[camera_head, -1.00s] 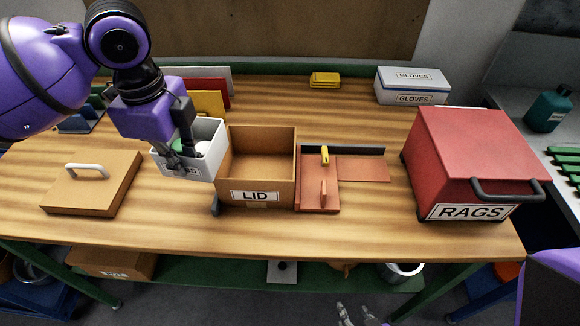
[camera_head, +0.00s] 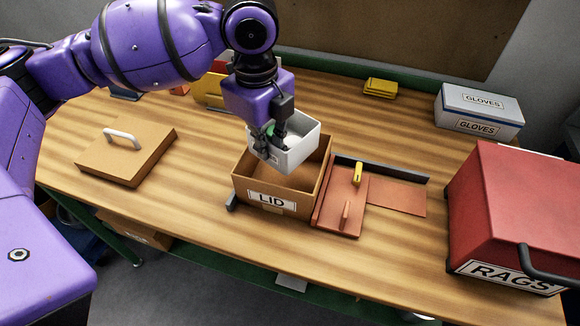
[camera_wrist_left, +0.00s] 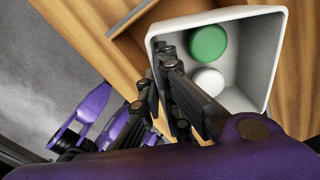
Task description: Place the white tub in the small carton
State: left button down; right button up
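The white tub (camera_head: 298,155) is in the grasp of my left gripper (camera_head: 268,147), whose fingers close on its near-left wall. In the head view it hangs over the back part of the open small carton (camera_head: 258,190), which has a LID label on its front. How far the tub's base is above the carton's floor I cannot tell. The left wrist view shows the fingers (camera_wrist_left: 185,95) at the tub's wall and a green round thing (camera_wrist_left: 208,43) and a white one (camera_wrist_left: 207,80) inside the tub (camera_wrist_left: 253,88). My right gripper is out of view.
A flat cardboard lid (camera_head: 130,160) with a white handle lies at left. A reddish tray (camera_head: 342,205) with a yellow item (camera_head: 357,173) sits right of the carton. A red RAGS box (camera_head: 515,215) and a gloves box (camera_head: 480,110) stand further right.

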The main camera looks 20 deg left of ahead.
aim_at(267, 162)
pick_arm(q)
notch_tip(267, 162, down, 5)
jog(key=shift+f, duration=0.1)
notch_tip(267, 162, down, 6)
jog(key=shift+f+b, duration=0.15)
jog(key=shift+b, duration=0.25)
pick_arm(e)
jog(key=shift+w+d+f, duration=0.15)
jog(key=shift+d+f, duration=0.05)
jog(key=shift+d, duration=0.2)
pick_arm(q)
jog(key=shift+f, duration=0.1)
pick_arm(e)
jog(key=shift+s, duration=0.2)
pick_arm(q)
jog(key=shift+f, duration=0.1)
jog(key=c, duration=2)
grip_release()
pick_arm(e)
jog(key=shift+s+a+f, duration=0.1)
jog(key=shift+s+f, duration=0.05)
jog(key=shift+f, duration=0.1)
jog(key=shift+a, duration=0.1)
